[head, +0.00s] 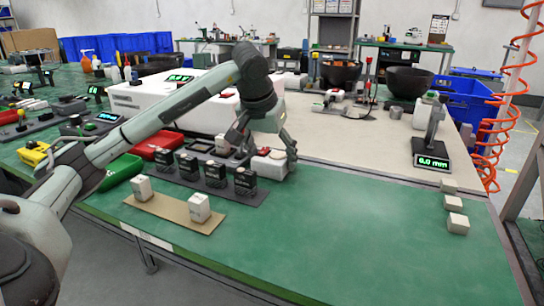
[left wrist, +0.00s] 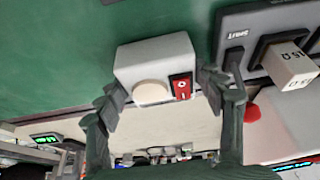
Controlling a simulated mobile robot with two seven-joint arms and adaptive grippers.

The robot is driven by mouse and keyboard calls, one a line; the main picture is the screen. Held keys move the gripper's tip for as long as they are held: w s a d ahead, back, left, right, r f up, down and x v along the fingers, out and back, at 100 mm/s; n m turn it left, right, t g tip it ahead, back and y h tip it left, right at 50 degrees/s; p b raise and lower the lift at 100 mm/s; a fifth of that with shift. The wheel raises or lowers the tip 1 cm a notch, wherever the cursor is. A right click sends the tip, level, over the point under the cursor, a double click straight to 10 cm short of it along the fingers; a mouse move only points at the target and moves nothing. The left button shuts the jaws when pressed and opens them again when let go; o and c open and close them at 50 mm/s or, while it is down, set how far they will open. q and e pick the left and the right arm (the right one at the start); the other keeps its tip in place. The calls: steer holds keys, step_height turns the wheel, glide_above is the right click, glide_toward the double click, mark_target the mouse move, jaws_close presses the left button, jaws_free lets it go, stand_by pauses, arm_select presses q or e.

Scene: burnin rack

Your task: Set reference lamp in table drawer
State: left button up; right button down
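A white box with a round cream dome and a red switch (left wrist: 155,62), perhaps the reference lamp, lies between the fingertips of my left gripper (left wrist: 163,90). No open drawer shows; the table's front edge carries a white label (head: 146,237). My right gripper is not in view.
Several dark blocks (head: 215,172) stand on the rack, left of the box. A tan board (head: 170,207) with two white blocks lies in front. Red and green trays (head: 122,171) are at left. A display (head: 431,161) and white blocks stand at right. The green front-right tabletop (head: 350,240) is clear.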

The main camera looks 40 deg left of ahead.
arm_select(q)
steer(key=shift+o, duration=1.3)
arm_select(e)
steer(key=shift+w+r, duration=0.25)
arm_select(q)
steer(key=shift+r, duration=0.1)
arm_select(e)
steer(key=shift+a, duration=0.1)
